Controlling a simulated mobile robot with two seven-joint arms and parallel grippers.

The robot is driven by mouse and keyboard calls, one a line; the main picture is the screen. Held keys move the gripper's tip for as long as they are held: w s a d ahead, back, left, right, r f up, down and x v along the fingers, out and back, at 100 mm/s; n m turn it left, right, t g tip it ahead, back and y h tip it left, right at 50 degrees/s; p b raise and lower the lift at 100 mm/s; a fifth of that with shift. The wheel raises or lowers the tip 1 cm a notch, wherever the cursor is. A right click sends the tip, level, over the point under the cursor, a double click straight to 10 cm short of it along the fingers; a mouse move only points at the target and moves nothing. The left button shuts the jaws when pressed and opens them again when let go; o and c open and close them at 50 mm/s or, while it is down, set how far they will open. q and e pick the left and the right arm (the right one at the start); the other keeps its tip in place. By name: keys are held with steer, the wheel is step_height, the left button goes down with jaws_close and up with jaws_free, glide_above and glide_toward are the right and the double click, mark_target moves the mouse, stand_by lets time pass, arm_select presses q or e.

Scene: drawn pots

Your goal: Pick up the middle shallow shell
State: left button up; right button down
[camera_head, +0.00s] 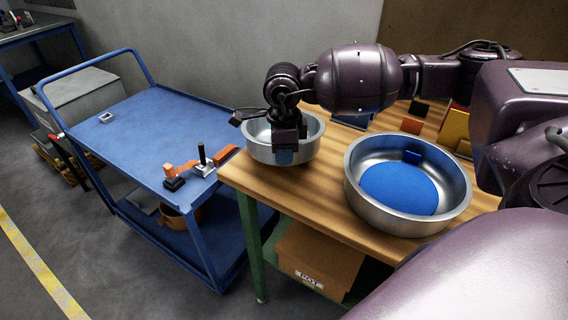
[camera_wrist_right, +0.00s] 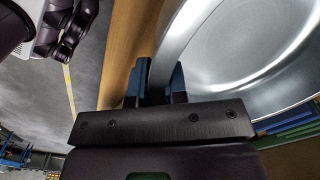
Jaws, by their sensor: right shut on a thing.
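A shallow round metal shell (camera_head: 309,150) is at the left end of the wooden table, near its edge. My right gripper (camera_head: 285,153) points down at its near rim and is shut on the shell's wall. In the right wrist view the wall of the shell (camera_wrist_right: 240,55) runs between the blue fingers of the gripper (camera_wrist_right: 157,82). I cannot tell whether the shell touches the table. A larger metal shell (camera_head: 450,205) with a blue disc inside stands to the right, apart from it. My left gripper cannot be made out.
The wooden table (camera_head: 335,195) has bare room between the two shells. Coloured blocks and panels (camera_head: 455,130) stand at the back right. A blue cart (camera_head: 135,135) with clamp-like tools stands left of the table. A cardboard box (camera_head: 318,255) sits below.

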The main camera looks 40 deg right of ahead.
step_height(320, 180, up, 15)
steer(key=shift+p, duration=0.35)
